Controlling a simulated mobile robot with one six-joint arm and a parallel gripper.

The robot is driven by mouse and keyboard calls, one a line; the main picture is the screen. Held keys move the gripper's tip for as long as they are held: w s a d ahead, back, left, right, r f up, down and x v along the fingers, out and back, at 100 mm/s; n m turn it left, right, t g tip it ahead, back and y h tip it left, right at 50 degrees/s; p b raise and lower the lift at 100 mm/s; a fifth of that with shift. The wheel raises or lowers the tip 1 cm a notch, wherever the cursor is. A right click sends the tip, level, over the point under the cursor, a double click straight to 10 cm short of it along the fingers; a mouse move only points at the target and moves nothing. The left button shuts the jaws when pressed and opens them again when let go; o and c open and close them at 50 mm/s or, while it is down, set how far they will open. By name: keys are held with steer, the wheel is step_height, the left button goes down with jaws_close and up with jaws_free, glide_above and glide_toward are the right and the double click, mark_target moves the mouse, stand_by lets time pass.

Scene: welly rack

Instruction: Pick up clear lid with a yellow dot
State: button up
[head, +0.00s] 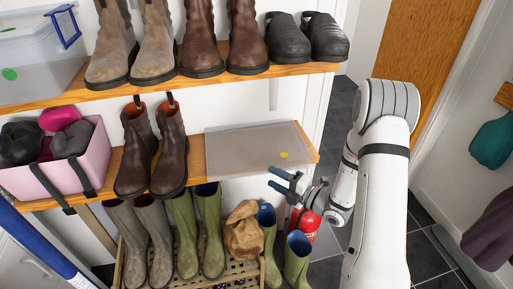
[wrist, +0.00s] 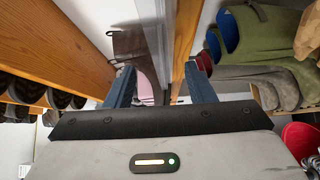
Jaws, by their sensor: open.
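The clear lid (head: 235,148) with a yellow dot near its right front corner lies flat on the right end of the middle wooden shelf (head: 308,148). My gripper (head: 274,178) is open and empty, just in front of and below the shelf's front edge near the dot, pointing left. In the wrist view its two fingers (wrist: 161,88) are spread, with the shelf edge (wrist: 188,70) seen between them, nearer the right finger.
Brown boots (head: 168,150) stand left of the lid, beside a pink bin (head: 85,180). Shoes and boots fill the upper shelf (head: 240,75). Green wellies (head: 210,225) and a paper bag (head: 243,232) stand below.

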mark_target(265, 173)
steer(key=x, duration=0.1)
steer(key=p+x, duration=0.1)
steer(key=x, duration=0.2)
steer(key=shift+w+a+f, duration=0.2)
steer(key=shift+w+f, duration=0.05)
jaws_close()
